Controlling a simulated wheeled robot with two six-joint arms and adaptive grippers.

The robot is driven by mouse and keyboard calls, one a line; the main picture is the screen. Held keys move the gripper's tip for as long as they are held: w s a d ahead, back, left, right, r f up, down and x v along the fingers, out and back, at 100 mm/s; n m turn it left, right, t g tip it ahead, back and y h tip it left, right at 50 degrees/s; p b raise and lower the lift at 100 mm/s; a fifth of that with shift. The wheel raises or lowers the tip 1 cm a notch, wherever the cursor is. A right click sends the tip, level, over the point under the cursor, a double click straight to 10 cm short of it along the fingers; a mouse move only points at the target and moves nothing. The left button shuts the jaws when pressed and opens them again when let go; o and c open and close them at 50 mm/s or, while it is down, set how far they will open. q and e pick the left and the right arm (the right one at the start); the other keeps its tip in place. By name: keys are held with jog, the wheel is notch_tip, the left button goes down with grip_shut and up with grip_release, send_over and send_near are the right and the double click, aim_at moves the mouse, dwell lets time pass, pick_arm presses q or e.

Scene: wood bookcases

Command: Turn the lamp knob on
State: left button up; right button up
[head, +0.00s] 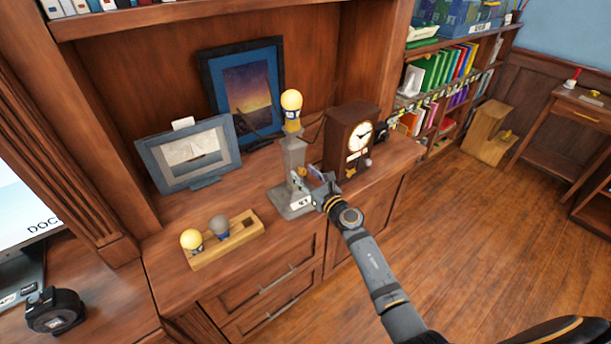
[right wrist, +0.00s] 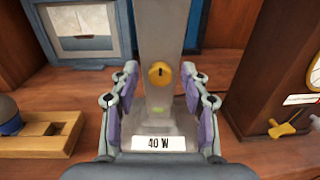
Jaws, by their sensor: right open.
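The lamp (head: 293,150) is a grey post on a square base, with a yellow bulb (head: 291,101) on top. It stands upright on the wood cabinet top. In the right wrist view, the round yellow lamp knob (right wrist: 160,75) with a dark slot sits on the front of the post, above a "40 W" label (right wrist: 159,143). My right gripper (head: 309,180) is open in front of the lamp. In the right wrist view its two fingers (right wrist: 160,98) flank the post, with the knob centred just beyond the tips. I cannot tell whether they touch. My left gripper is out of view.
A wood clock (head: 345,135) stands close to the lamp's right. A wooden block (head: 245,232) with a yellow bulb and a grey bulb lies at front left. Framed pictures (head: 188,155) (head: 245,92) stand behind. The cabinet top between the block and lamp is clear.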

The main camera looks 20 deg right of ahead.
grip_shut()
jog(key=shift+m, duration=0.3)
jog(key=m+p, duration=0.1)
jog(key=m, duration=0.2)
jog(key=shift+r+p, duration=0.1)
jog(key=shift+p, duration=0.25)
jog(key=m+p, duration=0.2)
jog(key=m, duration=0.3)
jog(key=m+p, duration=0.2)
jog(key=m, duration=0.3)
jog(key=m+p, duration=0.1)
jog(key=m, duration=0.3)
jog(key=shift+p, duration=0.4)
jog(key=shift+m, duration=0.3)
